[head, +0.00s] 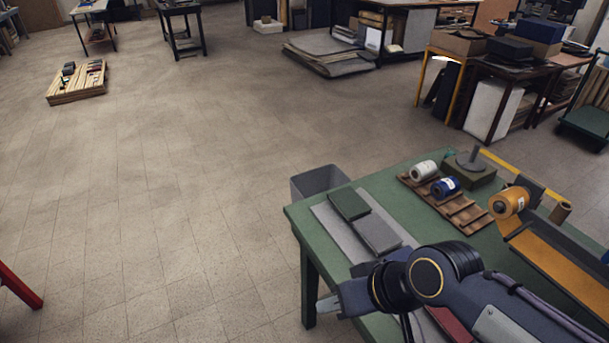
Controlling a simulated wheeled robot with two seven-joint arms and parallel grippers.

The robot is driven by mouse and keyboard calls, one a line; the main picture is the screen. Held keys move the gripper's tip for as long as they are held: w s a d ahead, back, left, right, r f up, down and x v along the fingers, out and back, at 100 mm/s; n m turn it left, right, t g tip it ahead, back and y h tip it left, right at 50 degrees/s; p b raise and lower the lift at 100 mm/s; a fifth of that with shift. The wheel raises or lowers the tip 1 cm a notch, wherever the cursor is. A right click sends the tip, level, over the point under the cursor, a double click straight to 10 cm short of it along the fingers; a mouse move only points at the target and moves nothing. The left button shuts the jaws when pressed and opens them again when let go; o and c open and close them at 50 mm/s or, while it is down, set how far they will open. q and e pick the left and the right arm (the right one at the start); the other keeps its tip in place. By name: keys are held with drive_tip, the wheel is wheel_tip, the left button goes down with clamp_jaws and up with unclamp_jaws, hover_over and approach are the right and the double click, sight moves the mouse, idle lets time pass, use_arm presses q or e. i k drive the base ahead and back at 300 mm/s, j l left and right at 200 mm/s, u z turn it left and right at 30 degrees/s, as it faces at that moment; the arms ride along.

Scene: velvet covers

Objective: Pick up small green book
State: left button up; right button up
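A small dark green book (349,204) lies flat near the left corner of the green table (412,175), on a light grey board (341,235). A grey book (377,236) lies beside it, toward my arm. My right gripper (326,305) is past the table's left edge, nearer to me than both books and apart from them. The wrist covers most of it, and I cannot see whether its fingers are apart. My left gripper is not in view.
A wooden rack (455,210) holds a white spool (424,171) and a blue spool (445,187). An orange roll (509,203) stands to the right. A grey bin (320,182) is behind the table corner. A red flat thing (452,326) is partly under my arm. The floor at left is mostly clear.

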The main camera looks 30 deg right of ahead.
sight(351, 207)
drive_tip(key=i+z, duration=0.15)
drive_tip(key=i, duration=0.45)
drive_tip(key=i+j+z, duration=0.15)
drive_tip(key=i, duration=0.45)
drive_tip(key=i+j+z, duration=0.1)
drive_tip(key=i+z, duration=0.2)
drive_tip(key=z, duration=0.15)
drive_tip(key=i+j+z, duration=0.2)
drive_tip(key=z, duration=0.25)
drive_tip(key=i+j+z, duration=0.25)
drive_tip(key=z, duration=0.2)
drive_tip(key=i+j+z, duration=0.2)
drive_tip(key=z, duration=0.2)
drive_tip(key=i+j+z, duration=0.2)
drive_tip(key=z, duration=0.15)
drive_tip(key=i+j+z, duration=0.1)
drive_tip(key=j+z, duration=0.3)
drive_tip(key=i+j+z, duration=0.1)
drive_tip(key=j+z, duration=0.25)
drive_tip(key=i, duration=0.15)
